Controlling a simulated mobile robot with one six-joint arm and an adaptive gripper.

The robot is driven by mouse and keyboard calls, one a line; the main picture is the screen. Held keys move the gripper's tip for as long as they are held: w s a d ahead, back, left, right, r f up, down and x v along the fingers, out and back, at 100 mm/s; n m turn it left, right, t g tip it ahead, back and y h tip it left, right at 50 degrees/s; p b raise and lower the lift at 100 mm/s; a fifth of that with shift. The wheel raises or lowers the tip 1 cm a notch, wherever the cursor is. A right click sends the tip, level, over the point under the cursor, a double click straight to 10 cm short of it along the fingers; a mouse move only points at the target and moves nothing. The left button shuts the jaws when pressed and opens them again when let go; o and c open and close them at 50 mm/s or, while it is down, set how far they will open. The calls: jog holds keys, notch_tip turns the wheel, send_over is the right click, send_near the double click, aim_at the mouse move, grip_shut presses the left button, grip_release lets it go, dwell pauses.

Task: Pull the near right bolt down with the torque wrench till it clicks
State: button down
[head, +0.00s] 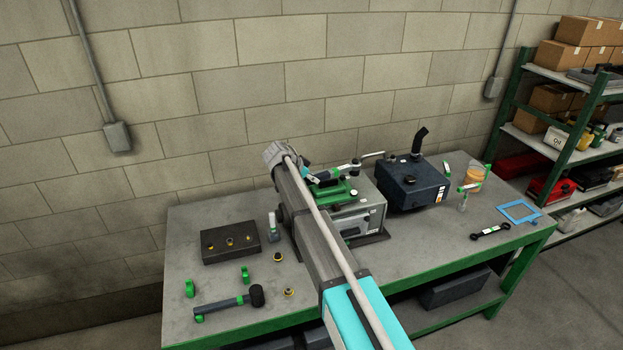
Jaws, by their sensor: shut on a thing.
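The grey engine block (368,197) with a green top part (332,192) sits on the bench, partly hidden behind my arm. The torque wrench (336,173), a dark bar with green and white bands, lies across above the block's top. My gripper (311,176) is mostly hidden behind my arm, at the wrench's left end, and is shut on it. The wrench's right end is near the back right of the block's top. The separate bolts are too small to make out, and I cannot tell whether the wrench sits on one.
A dark blue tank (412,186) stands right of the block. A black tray (231,243), a mallet (230,303) and small green parts lie at the left. A black spanner (490,231) and blue frame (519,212) lie at the right.

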dwell(0.3)
jog(key=s+d, duration=0.1)
jog(key=s, duration=0.6)
jog(key=shift+d, duration=0.15)
dwell(0.4)
